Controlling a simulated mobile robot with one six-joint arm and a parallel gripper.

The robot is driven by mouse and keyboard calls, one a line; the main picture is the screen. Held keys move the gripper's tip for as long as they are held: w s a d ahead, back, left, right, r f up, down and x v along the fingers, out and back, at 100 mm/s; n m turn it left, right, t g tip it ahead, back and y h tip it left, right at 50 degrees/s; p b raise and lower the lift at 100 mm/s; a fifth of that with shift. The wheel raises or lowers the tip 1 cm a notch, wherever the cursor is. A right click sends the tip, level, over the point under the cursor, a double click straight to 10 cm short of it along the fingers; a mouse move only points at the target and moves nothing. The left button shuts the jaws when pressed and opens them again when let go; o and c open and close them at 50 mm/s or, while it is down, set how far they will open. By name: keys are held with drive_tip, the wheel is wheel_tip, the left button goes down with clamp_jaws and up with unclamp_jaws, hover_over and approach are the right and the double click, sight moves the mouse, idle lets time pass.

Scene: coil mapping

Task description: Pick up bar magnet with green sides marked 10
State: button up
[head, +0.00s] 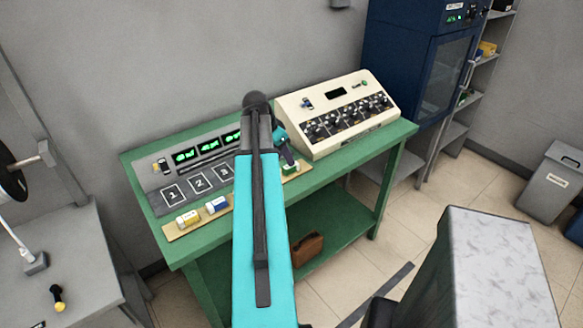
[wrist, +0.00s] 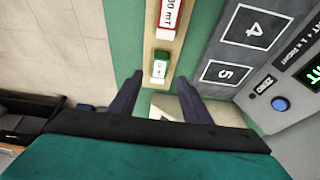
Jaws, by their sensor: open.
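The bar magnet with green sides (wrist: 160,69) has a white top with small print I cannot read. It lies on a tan wooden strip (wrist: 158,96) at the front of the bench. In the head view the green magnet (head: 290,169) shows near the strip's right end, just under my gripper (head: 288,157). In the wrist view my gripper (wrist: 160,78) is open and empty, with one dark finger on each side of the magnet's line. Whether the fingers are down at its height I cannot tell.
A red-sided magnet (wrist: 169,17) lies on the same strip beside the green one. Yellow (head: 187,219) and blue (head: 217,205) magnets lie further left. Behind the strip is a grey panel with numbered squares (head: 198,181). A cream console (head: 335,110) stands close at the right.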

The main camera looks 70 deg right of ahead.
drive_tip(key=shift+s+d+f, duration=0.1)
drive_tip(key=shift+f, duration=0.1)
drive_tip(key=shift+f, duration=0.15)
drive_tip(key=shift+p+x, duration=0.85)
drive_tip(key=shift+x, duration=0.25)
drive_tip(key=shift+p+x, duration=0.4)
drive_tip(key=shift+x, duration=1)
drive_tip(key=shift+s, duration=0.15)
drive_tip(key=shift+d, duration=0.1)
clamp_jaws()
